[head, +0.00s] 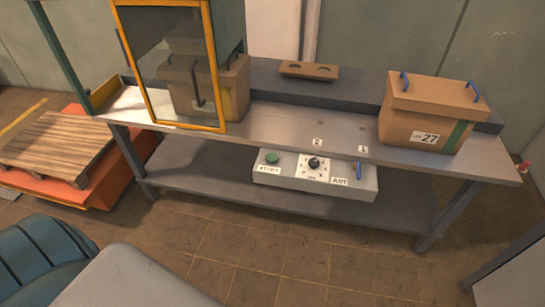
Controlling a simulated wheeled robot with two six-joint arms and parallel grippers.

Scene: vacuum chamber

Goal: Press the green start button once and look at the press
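The green start button (272,158) sits on the left of a grey control box (300,182) under the front edge of the workbench, above a label reading START. Neither of my grippers shows in the head view.
The workbench (290,128) carries a box marked 27 (425,115) with blue handles at right and a small brown piece (309,70) at the back. A wooden pallet (50,142) on an orange base is at left. The floor before the bench is clear.

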